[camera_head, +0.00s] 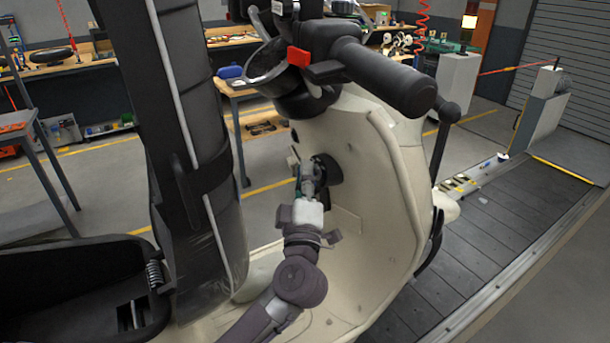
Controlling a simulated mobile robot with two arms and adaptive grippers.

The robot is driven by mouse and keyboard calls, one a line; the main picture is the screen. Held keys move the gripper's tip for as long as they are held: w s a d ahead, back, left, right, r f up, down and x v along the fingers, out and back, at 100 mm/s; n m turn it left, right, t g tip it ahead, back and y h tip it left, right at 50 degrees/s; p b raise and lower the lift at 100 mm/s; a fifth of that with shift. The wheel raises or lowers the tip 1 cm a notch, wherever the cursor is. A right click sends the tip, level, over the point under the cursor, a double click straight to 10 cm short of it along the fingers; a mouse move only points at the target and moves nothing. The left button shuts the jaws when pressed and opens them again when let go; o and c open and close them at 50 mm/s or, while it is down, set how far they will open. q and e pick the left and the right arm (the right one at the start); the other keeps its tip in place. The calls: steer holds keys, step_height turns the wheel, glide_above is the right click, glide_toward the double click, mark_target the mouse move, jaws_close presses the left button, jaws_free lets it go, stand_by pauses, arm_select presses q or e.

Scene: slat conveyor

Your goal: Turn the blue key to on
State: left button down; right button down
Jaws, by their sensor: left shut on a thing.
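A cream scooter (385,185) fills the middle of the view, with its inner leg shield facing me. A dark round ignition lock (333,170) sits in that panel below the handlebar. My left gripper (311,175) reaches up from below to the lock and is shut on the blue key. The fingers hide most of the key; only a small bluish bit (298,186) shows beside them. The key's angle and any lock markings cannot be read. My right gripper is not in view.
The black handlebar grip (405,85) and red switch (299,56) overhang the lock area. A tall dark upright part (170,130) stands close on the left. The slat conveyor (480,235) runs at the right; workbenches stand behind.

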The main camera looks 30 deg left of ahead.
arm_select(q)
steer(key=shift+f+m+t+h+b, duration=0.3)
steer(key=shift+m+t+b, duration=0.65)
steer(key=shift+b, duration=0.3)
steer(key=shift+r+m+t+b, duration=0.15)
steer(key=shift+m+t+b, duration=0.2)
steer(key=shift+m, duration=0.1)
steer(key=shift+d+r, duration=0.1)
steer(key=shift+d, duration=0.1)
steer(key=c, duration=1.2)
jaws_free()
steer(key=shift+h, duration=0.4)
steer(key=shift+s+d+f, duration=0.1)
steer(key=shift+s+f, duration=0.15)
steer(key=v, duration=0.7)
steer(key=shift+s+d, duration=0.1)
